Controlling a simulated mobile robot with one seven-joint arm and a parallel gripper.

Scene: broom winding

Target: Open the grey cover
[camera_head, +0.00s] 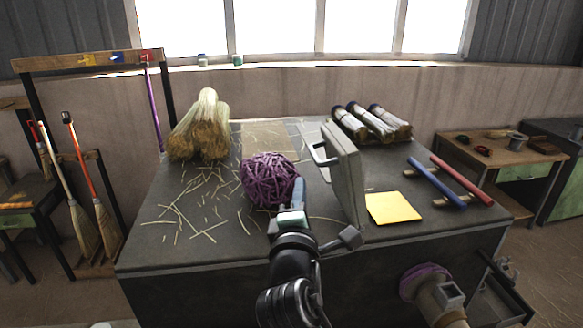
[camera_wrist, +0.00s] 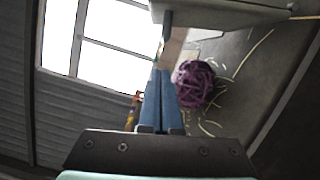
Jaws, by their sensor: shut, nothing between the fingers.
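The grey cover (camera_head: 347,175) stands up from the dark workbench top, roughly upright, its flat face turned sideways. Its bar handle (camera_head: 318,155) sticks out on the left near the top. In the wrist view the cover (camera_wrist: 225,13) crosses the top edge, and its handle (camera_wrist: 166,32) hangs just beyond my fingertips. My gripper (camera_head: 298,187) is left of the cover and below the handle in the picture. Its blue fingers (camera_wrist: 161,76) are together with nothing between them. Whether the fingertips touch the handle is unclear. The cover's lower left part is near my wrist.
A purple twine ball (camera_head: 270,180) sits just left of my gripper, with loose straws around it. A straw bundle (camera_head: 203,130) stands behind left. Right of the cover lie a yellow square (camera_head: 393,208), dark rolls (camera_head: 372,122), and blue (camera_head: 437,183) and red (camera_head: 462,180) rods.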

